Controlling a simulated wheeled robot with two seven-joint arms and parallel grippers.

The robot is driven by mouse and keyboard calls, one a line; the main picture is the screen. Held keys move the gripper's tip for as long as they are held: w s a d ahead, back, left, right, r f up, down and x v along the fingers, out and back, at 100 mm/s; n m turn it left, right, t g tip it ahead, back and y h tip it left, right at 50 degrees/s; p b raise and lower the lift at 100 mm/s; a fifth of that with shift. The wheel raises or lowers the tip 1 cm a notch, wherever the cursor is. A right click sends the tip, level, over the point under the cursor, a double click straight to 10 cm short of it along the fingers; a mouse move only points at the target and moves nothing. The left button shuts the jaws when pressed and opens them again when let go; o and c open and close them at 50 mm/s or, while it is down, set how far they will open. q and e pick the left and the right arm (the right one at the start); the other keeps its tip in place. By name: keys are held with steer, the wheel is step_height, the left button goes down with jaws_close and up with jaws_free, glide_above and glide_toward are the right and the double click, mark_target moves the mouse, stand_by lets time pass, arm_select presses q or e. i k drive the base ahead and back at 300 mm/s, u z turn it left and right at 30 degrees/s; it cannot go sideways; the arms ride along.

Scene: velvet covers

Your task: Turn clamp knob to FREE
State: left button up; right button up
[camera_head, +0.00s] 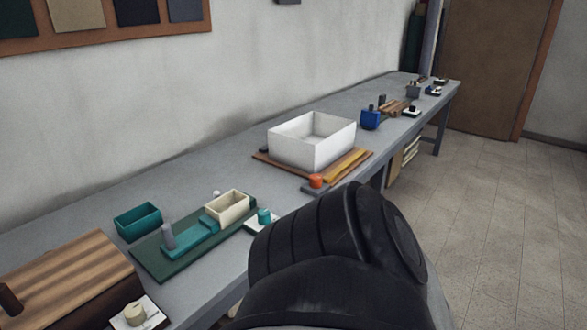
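Several small knobs stand along the grey bench, and I cannot tell which one is the clamp knob. An orange knob (316,181) sits on a dark plate at the front edge, beside a white open box. A teal knob (264,215) sits on a white plate nearer to me. A cream knob (135,314) sits on another white plate at the lower left. No FREE marking is legible. A large black part of my own body fills the lower middle and hides part of the bench front. Neither gripper shows.
The grey bench (80,224) runs along the wall. A white box (300,155) stands on a wooden board. A green board (150,262) carries a cream tray (227,206), with a teal tray (138,222) behind. A striped wooden box (75,270) is lower left. Floor at right is clear.

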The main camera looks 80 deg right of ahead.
mark_target(263, 215)
steer(key=z, duration=2.55)
